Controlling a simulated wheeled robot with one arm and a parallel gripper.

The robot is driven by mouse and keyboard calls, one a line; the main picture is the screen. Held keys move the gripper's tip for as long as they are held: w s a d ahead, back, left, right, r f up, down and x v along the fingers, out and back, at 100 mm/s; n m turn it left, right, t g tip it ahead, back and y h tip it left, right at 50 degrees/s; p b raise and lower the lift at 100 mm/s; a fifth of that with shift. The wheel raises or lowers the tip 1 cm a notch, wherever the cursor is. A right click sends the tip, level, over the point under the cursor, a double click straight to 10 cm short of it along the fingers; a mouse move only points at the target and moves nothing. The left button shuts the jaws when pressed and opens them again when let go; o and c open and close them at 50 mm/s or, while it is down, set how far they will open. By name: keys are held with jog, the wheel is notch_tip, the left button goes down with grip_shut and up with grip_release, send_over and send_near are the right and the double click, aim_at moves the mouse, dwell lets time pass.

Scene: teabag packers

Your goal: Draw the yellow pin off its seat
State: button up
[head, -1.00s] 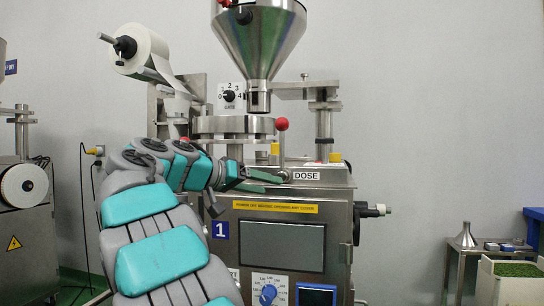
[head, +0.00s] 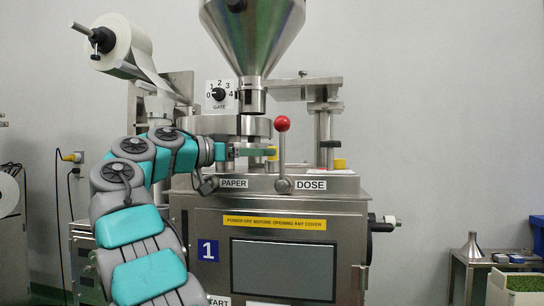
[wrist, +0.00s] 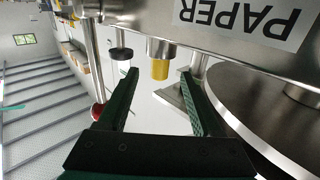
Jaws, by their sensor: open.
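The yellow pin (wrist: 160,67) stands in a silver collar on the machine's top plate; the wrist view shows it upside down. In the head view the pin (head: 273,153) is at the tips of my gripper (head: 264,152), which reaches in from the left. In the wrist view my gripper (wrist: 160,76) is open. Its two green fingers lie to either side of the pin, with a visible gap on each side. I cannot tell how far the tips reach along the pin. The pin's lower part is inside the collar.
The DOSE lever with its red ball (head: 282,124) stands close right of the pin. A round steel turret (wrist: 265,105) is near one finger. Another yellow piece (head: 339,164) is farther right on the machine top. The hopper (head: 252,35) hangs above.

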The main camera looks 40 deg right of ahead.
aim_at(273, 160)
jog(key=d, duration=0.4)
jog(key=shift+s+d+f, duration=0.1)
jog(key=shift+s+d, duration=0.15)
jog(key=shift+c, duration=0.4)
grip_shut()
